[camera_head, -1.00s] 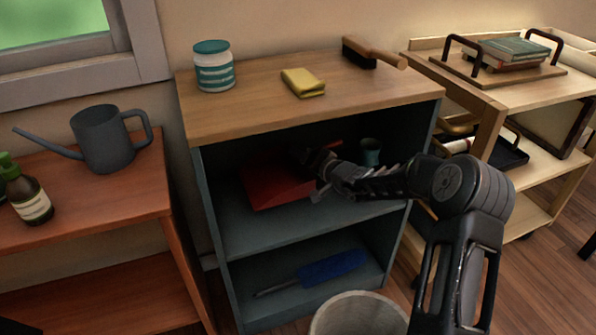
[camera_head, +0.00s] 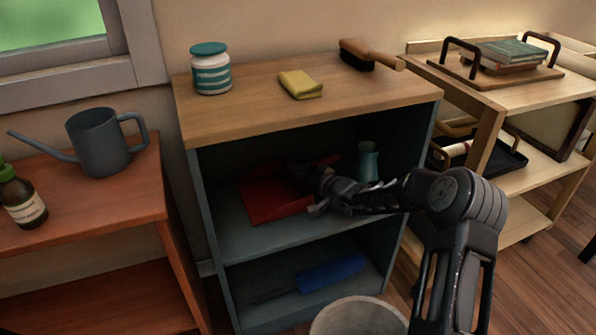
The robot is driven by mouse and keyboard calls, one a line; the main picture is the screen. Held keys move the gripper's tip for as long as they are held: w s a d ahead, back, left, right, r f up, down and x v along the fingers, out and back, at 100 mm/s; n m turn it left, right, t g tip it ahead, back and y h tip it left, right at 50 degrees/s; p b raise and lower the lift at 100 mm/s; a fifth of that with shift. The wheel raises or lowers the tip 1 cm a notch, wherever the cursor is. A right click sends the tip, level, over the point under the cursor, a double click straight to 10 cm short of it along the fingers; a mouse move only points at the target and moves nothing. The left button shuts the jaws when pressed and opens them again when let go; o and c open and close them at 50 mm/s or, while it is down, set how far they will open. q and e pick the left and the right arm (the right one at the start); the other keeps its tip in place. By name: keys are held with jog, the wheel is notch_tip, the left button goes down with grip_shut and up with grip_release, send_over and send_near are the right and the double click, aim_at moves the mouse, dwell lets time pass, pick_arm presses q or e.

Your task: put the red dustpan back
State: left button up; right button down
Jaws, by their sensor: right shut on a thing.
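The red dustpan (camera_head: 268,200) is inside the blue-grey shelf unit (camera_head: 213,205), at its middle shelf, left of centre. It appears to lie flat at or on the shelf board; exact contact is hard to tell. My right gripper (camera_head: 308,180) reaches in from the right and is shut on the dustpan's right part. The gripper hides the grasped part, and its fingertips are dark and hard to make out. My left gripper is not in view.
A teal bottle (camera_head: 367,162) stands on the middle shelf just right of my gripper. A blue duster (camera_head: 330,273) lies on the bottom shelf. A jar (camera_head: 211,70), yellow cloth (camera_head: 300,84) and brush (camera_head: 370,55) sit on top. A bin (camera_head: 358,314) stands in front.

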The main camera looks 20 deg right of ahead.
jog(key=c, duration=1.2)
grip_release()
jog(key=shift+s+r+p, duration=0.1)
jog(key=shift+p, duration=0.2)
jog(key=p+v, duration=0.2)
jog(key=v, duration=0.9)
jog(key=shift+s+p, duration=0.3)
jog(key=shift+s, duration=0.1)
